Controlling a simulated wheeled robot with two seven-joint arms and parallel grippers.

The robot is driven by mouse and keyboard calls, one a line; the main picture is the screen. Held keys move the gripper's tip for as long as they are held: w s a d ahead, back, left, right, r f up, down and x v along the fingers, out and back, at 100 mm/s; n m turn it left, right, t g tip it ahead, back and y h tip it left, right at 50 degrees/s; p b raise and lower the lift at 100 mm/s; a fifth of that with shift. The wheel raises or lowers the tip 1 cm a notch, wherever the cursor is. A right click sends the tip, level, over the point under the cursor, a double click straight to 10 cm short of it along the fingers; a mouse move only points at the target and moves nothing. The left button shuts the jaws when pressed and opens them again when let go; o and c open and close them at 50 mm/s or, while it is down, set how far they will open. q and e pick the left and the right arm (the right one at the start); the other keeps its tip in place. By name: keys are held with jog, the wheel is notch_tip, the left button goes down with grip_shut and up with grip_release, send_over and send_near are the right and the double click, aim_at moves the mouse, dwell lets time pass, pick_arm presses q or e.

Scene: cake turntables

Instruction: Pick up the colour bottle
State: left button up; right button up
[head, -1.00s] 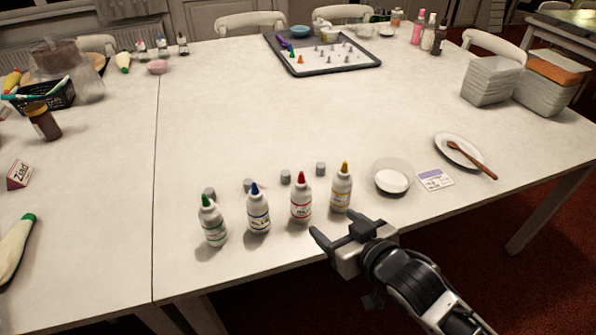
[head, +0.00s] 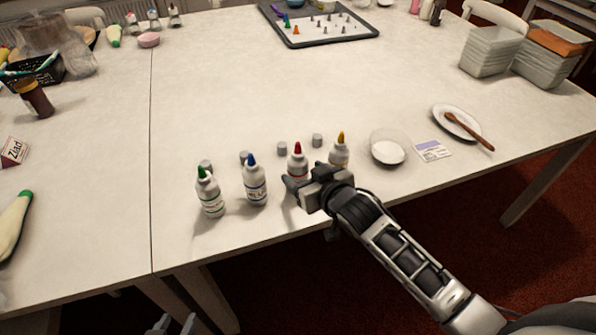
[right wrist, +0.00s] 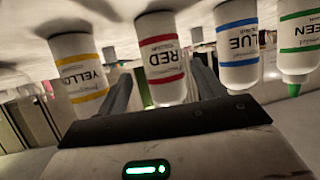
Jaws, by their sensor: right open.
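Several white colour bottles stand upright in a row near the table's front edge. They are the green-capped bottle (head: 210,195), the blue-capped bottle (head: 255,185), the red-capped bottle (head: 298,161) and the yellow-capped bottle (head: 339,155). My right gripper (head: 304,180) is open and low at the red bottle, hiding its lower part. The right wrist view is upside down and shows the red bottle (right wrist: 160,62) between the two spread fingers (right wrist: 160,95); contact cannot be told. The yellow bottle (right wrist: 80,75) lies just outside one finger. My left gripper (head: 172,325) shows only its spread tips at the bottom edge.
Several small grey caps (head: 282,149) lie behind the bottles. A bowl of white stuff (head: 388,152), a card (head: 433,150) and a plate (head: 445,115) with a wooden spoon (head: 470,132) are to the right. The table middle is clear.

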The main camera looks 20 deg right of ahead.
aim_at(295, 167)
jog(key=x, duration=0.4)
jog(key=shift+w+a, duration=0.25)
jog(key=shift+a, duration=0.1)
jog(key=shift+c, duration=0.3)
jog(key=c, duration=0.7)
jog(key=shift+r, duration=0.1)
